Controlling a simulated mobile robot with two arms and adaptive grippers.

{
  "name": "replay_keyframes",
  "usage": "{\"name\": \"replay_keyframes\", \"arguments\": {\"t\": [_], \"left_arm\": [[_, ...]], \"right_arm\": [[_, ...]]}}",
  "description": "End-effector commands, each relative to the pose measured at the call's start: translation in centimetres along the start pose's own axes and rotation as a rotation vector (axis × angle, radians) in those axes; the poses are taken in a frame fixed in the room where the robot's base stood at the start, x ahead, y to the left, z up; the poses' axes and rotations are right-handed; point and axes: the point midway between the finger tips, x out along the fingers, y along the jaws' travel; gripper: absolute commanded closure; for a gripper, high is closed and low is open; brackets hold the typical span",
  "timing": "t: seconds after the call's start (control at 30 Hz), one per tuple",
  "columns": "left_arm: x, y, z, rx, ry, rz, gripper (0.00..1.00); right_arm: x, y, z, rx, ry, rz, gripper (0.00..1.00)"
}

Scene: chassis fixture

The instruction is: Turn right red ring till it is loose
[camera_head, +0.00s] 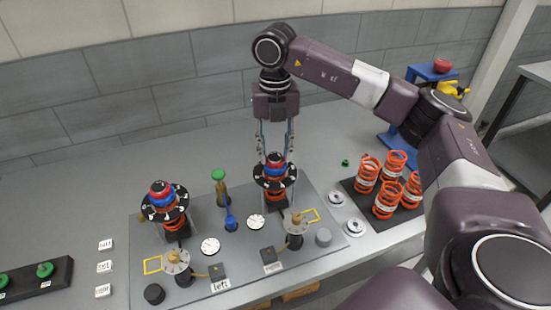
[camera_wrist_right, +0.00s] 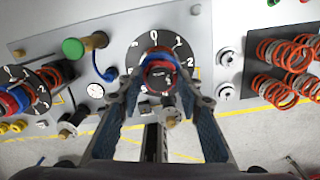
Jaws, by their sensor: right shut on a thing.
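The right red ring (camera_head: 275,158) sits at the top of the right strut unit, above a blue ring (camera_head: 276,170) and a black numbered dial (camera_head: 262,181). My right gripper (camera_head: 275,152) comes straight down from above, one finger on each side of the red ring. In the right wrist view the red ring (camera_wrist_right: 159,74) lies between the two fingertips (camera_wrist_right: 160,82), which are shut on it. The dial (camera_wrist_right: 143,47) shows behind it. The left unit has its own red ring (camera_head: 159,187) and dial, untouched. My left gripper is not in view.
A grey base plate (camera_head: 140,270) carries both units, clamps, white discs and a green-topped lever (camera_head: 218,175). Several orange springs (camera_head: 388,198) stand on a black tray at the right. A blue stand (camera_head: 432,74) is behind them. The table behind the plate is mostly clear.

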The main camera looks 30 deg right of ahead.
Motion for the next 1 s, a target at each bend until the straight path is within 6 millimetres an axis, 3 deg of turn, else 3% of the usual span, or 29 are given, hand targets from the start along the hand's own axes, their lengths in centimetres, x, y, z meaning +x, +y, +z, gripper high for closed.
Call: {"name": "replay_keyframes", "arguments": {"t": [1.0], "left_arm": [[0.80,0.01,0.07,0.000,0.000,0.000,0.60]], "right_arm": [[0.05,0.01,-0.01,-0.896,0.001,0.000,0.94]]}}
